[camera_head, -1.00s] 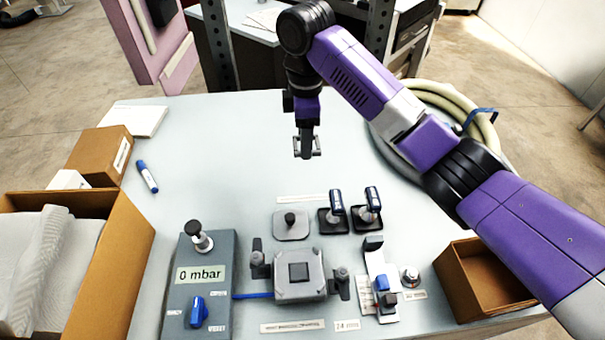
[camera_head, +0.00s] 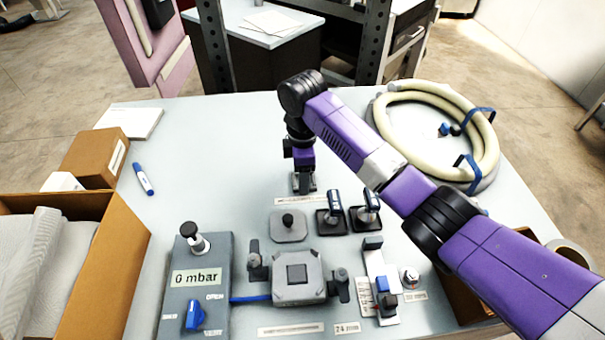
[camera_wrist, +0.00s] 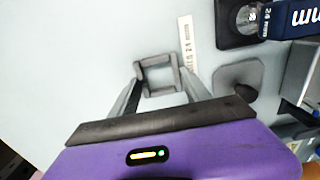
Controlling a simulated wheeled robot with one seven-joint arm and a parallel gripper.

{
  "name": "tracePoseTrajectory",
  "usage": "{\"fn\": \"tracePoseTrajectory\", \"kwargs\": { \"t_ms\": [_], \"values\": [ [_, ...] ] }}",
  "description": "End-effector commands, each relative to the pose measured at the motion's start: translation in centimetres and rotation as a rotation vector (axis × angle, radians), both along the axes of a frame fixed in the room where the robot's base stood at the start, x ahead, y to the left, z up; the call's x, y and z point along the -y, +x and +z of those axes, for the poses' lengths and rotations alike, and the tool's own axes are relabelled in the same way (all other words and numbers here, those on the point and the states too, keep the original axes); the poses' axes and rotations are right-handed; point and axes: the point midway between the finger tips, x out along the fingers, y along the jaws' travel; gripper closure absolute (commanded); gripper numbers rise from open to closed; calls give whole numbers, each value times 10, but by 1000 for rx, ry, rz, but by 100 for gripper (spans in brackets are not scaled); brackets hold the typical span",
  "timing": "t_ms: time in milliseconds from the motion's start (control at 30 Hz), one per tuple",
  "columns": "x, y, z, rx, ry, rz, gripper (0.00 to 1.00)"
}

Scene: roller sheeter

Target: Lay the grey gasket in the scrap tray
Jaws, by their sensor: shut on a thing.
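The grey gasket is a small square ring, and it shows clearly in the wrist view (camera_wrist: 161,92) between my fingertips. My gripper (camera_wrist: 158,78) is shut on it. In the head view my gripper (camera_head: 304,183) points down over the pale table, just behind the label strip and the grey plate with a black knob. The gasket is small and hard to make out there. An open brown box (camera_head: 458,300), which may be the scrap tray, is at the right front. My arm hides most of it.
A square grey fixture (camera_head: 299,290) with side clamps stands at the front middle. A gauge box (camera_head: 199,262) reads 0 mbar. Two blue-handled tools (camera_head: 334,200) stand right of the knobbed plate (camera_head: 288,226). A coiled hose (camera_head: 400,92) lies at the back right.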

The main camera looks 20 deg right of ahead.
Motion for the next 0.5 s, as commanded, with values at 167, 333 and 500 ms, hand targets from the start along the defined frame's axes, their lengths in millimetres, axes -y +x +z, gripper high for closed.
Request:
{"fn": "tracePoseTrajectory", "kwargs": {
  "t_ms": [167,333,500],
  "values": [
    [0,0,-1,0,0,0,90],
    [0,0,-3,0,0,0,33],
    [0,0,-3,0,0,-1,23]
  ]
}}
